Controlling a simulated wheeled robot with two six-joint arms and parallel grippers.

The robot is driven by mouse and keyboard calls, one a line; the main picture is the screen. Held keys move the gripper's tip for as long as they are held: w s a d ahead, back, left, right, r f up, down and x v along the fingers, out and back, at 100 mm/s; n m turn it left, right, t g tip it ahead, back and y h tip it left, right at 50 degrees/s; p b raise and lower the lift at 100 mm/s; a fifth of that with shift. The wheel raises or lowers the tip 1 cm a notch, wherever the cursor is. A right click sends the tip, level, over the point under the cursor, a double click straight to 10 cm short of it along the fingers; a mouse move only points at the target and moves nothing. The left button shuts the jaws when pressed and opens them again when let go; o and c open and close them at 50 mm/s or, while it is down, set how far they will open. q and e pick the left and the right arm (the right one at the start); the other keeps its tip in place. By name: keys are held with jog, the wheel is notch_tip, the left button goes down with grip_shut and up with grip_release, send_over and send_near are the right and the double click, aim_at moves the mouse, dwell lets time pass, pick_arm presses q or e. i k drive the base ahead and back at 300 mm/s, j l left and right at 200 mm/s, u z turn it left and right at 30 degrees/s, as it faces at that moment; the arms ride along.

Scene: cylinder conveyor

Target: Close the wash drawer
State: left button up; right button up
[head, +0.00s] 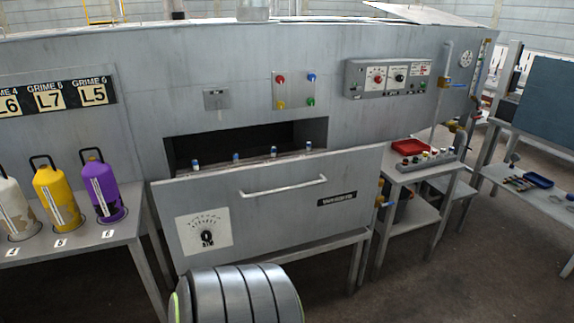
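The wash drawer (280,214) has a wide grey front panel with a light bar handle (284,187), a dial (207,237) at lower left and a dark label (337,198) at right. The front stands forward of the machine wall, so the drawer is open. Above its top edge shows a dark opening (225,142) with several small blue-and-white pieces along it. The drawer's inside is mostly hidden behind the front. Neither of my grippers is in view, and nothing touches the handle.
White, yellow (58,197) and purple (101,187) canisters stand on a bench at left. At right, a small table (428,172) carries a red tray (409,147) and a knob panel. Control boxes (388,77) are on the machine wall. Open floor (460,275) lies at lower right.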

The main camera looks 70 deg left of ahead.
aim_at(252, 207)
jog(key=u, duration=2.35)
jog(key=i+l, duration=1)
jog(key=i+l+u, duration=0.15)
jog(key=i+l, duration=0.35)
jog(key=i+l+u, duration=0.15)
jog(key=i+l, duration=0.35)
jog(key=i+l+u, duration=0.15)
jog(key=i+l, duration=0.3)
jog(key=l, duration=0.3)
